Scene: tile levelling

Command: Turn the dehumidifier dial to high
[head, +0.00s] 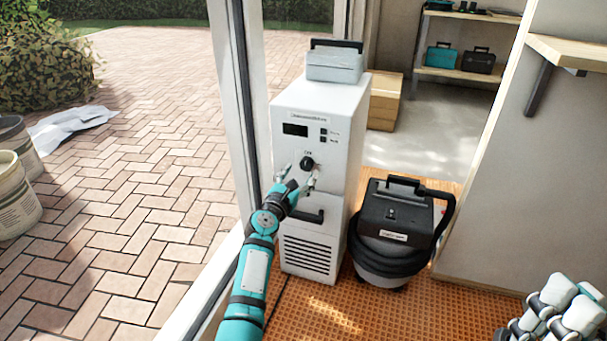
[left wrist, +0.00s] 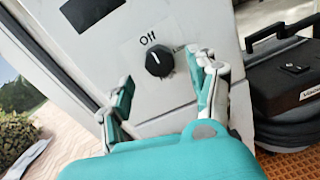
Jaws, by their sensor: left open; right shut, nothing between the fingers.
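The white dehumidifier (head: 349,126) stands upright in the doorway, with a dark display and a black round dial (head: 307,163) on its front. In the left wrist view the dial (left wrist: 160,62) sits below an "Off" label (left wrist: 147,38), and its pale pointer mark faces toward that label. My left gripper (head: 298,176) is open in front of the panel, just below the dial. In the left wrist view its two fingers (left wrist: 163,75) appear on either side of the dial; contact is not visible. My right gripper (head: 560,308) is shut and empty at the lower right, partly cut off.
A grey case (head: 335,66) sits on top of the dehumidifier. The door frame (head: 228,100) runs close on the left.

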